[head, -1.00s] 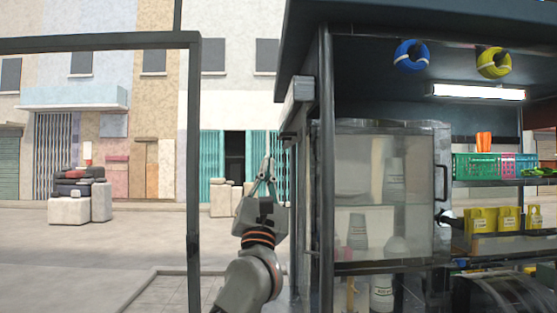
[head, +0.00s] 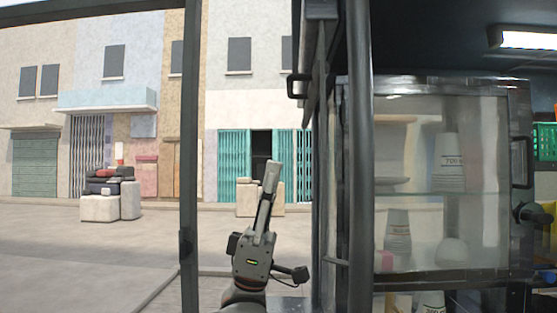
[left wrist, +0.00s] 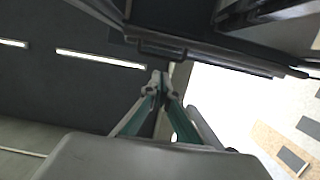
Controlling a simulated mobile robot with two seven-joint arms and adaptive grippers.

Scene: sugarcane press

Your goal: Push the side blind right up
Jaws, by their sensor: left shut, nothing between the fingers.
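The side blind (head: 314,62) shows nearly edge-on as a dark, raised panel at the stall's left side in the head view. A small black handle (head: 290,86) sticks out from its left face. My left gripper (head: 272,170) points upward outside the stall, with its fingers together and empty; it appears below the handle. In the left wrist view, the fingertips (left wrist: 160,84) lie just below the handle (left wrist: 164,54) and the dark edge of the panel; I cannot tell whether they touch. My right gripper is out of view.
A dark stall post (head: 359,200) stands to the right of my left arm, and a thinner post (head: 190,150) to the left. A glass cabinet (head: 455,180) with cups is inside the stall.

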